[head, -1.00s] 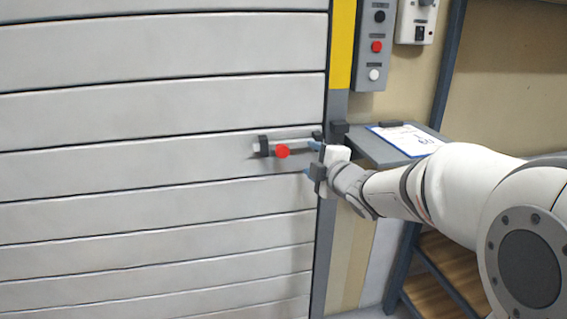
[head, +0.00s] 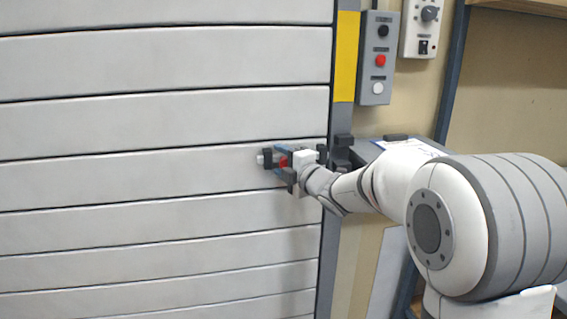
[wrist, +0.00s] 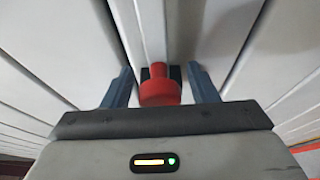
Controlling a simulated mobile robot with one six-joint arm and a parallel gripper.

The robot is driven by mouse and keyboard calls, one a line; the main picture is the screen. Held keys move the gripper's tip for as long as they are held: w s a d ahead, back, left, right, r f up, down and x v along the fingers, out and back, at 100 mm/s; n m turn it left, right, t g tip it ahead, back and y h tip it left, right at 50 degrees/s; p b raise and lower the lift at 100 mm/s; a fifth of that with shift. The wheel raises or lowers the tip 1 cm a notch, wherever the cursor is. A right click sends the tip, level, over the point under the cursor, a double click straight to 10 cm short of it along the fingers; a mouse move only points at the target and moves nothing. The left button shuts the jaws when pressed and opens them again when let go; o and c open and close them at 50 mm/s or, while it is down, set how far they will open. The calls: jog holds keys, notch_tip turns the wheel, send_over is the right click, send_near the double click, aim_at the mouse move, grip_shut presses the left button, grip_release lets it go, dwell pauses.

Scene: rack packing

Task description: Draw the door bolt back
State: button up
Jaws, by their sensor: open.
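The door bolt is a light bar with a red knob, mounted across the slatted grey door (head: 160,120) near its right edge. The bar's left end (head: 261,159) shows past a black bracket (head: 268,159). In the head view my gripper (head: 281,163) is at the bolt, and the red knob (head: 284,160) shows partly behind it. In the wrist view the red knob (wrist: 160,90) sits between my two blue fingers, with gaps on both sides. My gripper (wrist: 164,85) is open around the knob. The right part of the bar is mostly hidden by my gripper.
A black catch (head: 343,142) is on the door post. A grey button box (head: 379,58) and a second control box (head: 424,28) hang on the wall to the right. A small shelf with a paper sheet (head: 392,144) is behind my arm.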

jog(key=shift+c, duration=0.2)
grip_shut()
jog(key=shift+d+f+b, duration=0.15)
jog(key=shift+d+b, duration=0.15)
jog(key=shift+b, duration=0.15)
jog(key=shift+w+d, duration=0.1)
jog(key=shift+d, duration=0.05)
jog(key=shift+o, duration=0.2)
grip_release()
jog(key=v, duration=0.7)
jog(key=shift+s+d+p, duration=0.25)
jog(key=shift+s+p, duration=0.05)
jog(key=shift+s, duration=0.05)
